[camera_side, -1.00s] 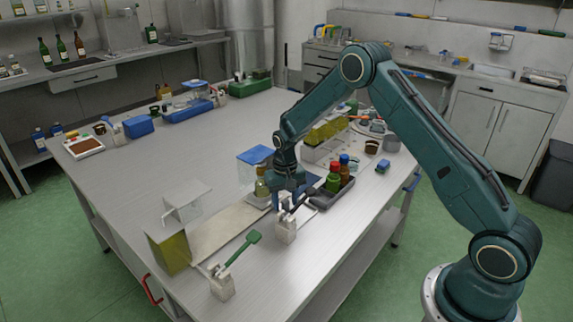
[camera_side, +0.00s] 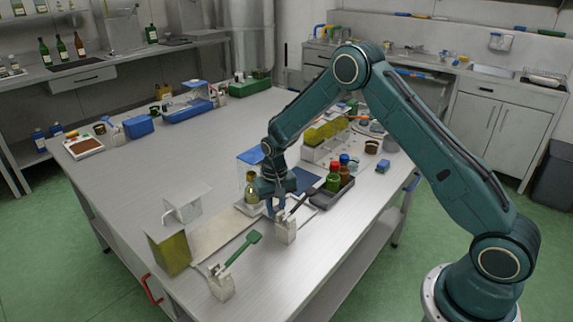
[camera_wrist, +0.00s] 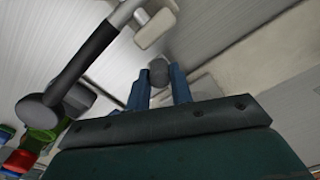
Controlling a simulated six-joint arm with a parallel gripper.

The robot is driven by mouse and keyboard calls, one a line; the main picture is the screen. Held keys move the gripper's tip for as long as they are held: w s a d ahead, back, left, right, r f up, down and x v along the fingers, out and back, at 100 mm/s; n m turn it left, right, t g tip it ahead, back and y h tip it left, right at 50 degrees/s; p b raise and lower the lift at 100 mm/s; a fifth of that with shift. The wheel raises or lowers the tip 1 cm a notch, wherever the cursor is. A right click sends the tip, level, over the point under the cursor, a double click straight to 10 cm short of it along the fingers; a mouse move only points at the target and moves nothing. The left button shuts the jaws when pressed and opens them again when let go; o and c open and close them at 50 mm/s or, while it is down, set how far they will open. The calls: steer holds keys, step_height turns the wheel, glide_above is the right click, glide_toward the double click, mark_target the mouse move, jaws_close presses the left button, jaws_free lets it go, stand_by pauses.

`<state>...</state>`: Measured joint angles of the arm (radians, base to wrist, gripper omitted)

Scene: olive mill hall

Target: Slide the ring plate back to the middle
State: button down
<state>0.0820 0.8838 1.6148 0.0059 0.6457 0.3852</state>
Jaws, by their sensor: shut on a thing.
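My gripper (camera_side: 271,210) is low over the bench. In the wrist view its blue fingers (camera_wrist: 160,92) are closed on a small dark grey round knob (camera_wrist: 158,73). A small pale plate (camera_side: 247,209) lies left of my gripper, at the end of a long beige strip (camera_side: 212,236); it seems to be the ring plate. A bottle with yellowish contents (camera_side: 251,189) stands upright on it. My gripper hides part of the plate, and I cannot see how the knob joins it.
A white block with a black lever (camera_side: 286,228) stands close to the right of my gripper. A green-handled block (camera_side: 221,284) is at the front. A dark tray with bottles (camera_side: 338,192) is to the right.

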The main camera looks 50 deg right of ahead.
steer(key=a, duration=0.8)
steer(key=shift+d, duration=0.1)
steer(key=c, duration=1.2)
jaws_free()
steer(key=shift+c, duration=0.2)
step_height(320, 180, up, 14)
steer(key=shift+f, duration=0.1)
